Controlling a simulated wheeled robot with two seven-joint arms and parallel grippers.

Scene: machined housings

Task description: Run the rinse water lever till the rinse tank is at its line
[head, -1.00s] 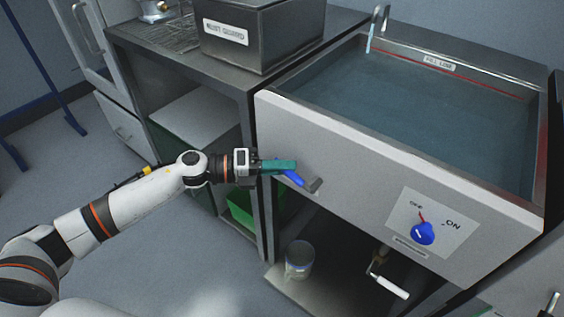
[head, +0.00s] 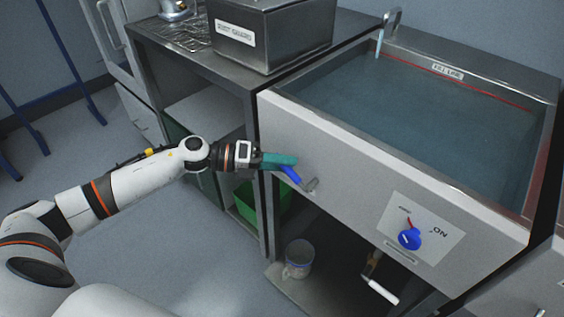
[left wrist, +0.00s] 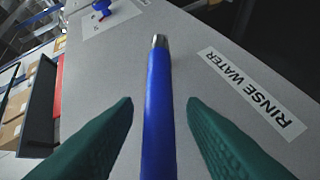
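The blue rinse water lever (head: 291,175) sits on the grey front panel of the rinse tank (head: 350,133); its pivot is at its lower right. In the left wrist view the lever (left wrist: 158,110) runs between the green fingers beside a RINSE WATER label (left wrist: 255,92). My left gripper (head: 280,159) is around the lever, with a visible gap on each side. A stream runs from the spout (head: 388,22) into the tank. The water (head: 420,110) lies close to the red fill line (head: 490,92); any remaining gap is hard to judge. My right gripper is not in view.
A blue OFF/ON knob (head: 409,239) is on the same panel, to the right. A metal RUST GUARD box (head: 265,35) stands on the left bench. A can (head: 299,259) and a white-handled valve (head: 380,290) are below the tank.

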